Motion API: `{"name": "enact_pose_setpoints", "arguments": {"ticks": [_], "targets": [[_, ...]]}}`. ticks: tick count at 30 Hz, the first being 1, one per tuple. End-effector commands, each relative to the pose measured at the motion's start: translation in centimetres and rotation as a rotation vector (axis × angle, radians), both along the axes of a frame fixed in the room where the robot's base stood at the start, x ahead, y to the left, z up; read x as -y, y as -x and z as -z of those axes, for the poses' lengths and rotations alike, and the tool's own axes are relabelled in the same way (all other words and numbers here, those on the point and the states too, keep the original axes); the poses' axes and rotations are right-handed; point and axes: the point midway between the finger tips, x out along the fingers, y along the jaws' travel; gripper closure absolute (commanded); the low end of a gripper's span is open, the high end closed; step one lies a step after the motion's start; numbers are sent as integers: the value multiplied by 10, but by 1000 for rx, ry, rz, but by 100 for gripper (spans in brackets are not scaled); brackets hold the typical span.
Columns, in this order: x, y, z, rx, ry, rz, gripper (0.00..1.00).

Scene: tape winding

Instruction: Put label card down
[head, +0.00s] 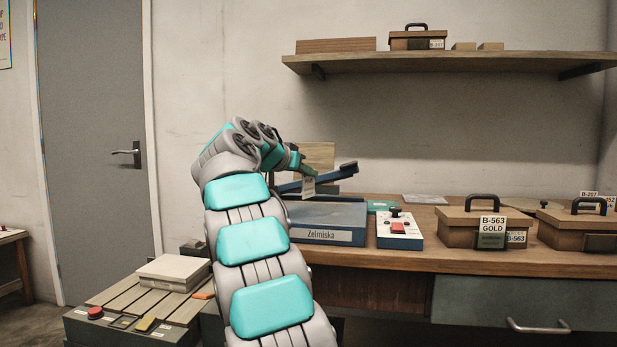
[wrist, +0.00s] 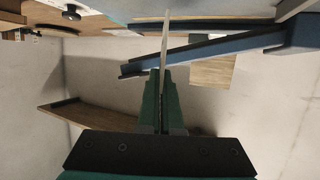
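My gripper (head: 300,168) is raised over the workbench, beside the blue tape machine (head: 330,222) labelled "Zelmiska". In the wrist view the green fingers of my gripper (wrist: 161,78) are close together on a thin pale label card (wrist: 166,38), seen edge-on. In the head view a small pale card (head: 308,187) hangs below the fingertips, in front of the machine's dark blue arm (head: 335,174). The card looks clear of the bench, but whether it touches the machine I cannot tell. My arm hides the machine's left part.
A grey box with a red button (head: 398,230) stands right of the machine. Brown cases with black handles (head: 484,225) stand further right, one labelled "B-563 GOLD". A wooden shelf (head: 450,62) is above. A slatted side unit (head: 145,305) holds a pale block (head: 173,271) at lower left.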

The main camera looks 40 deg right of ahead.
Motion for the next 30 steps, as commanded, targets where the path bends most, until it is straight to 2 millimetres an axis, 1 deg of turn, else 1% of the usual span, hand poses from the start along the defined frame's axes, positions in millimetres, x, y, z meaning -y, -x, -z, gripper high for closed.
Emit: {"name": "enact_pose_setpoints", "arguments": {"ticks": [8, 14, 17, 24, 30], "targets": [[-10, 16, -1, 1, 0, 0, 100], [-19, 31, -2, -1, -1, 1, 100], [-25, 42, -3, 1, 0, 1, 100], [-49, 81, -8, 1, 1, 2, 100], [-67, 109, -12, 2, 1, 1, 100]]}}
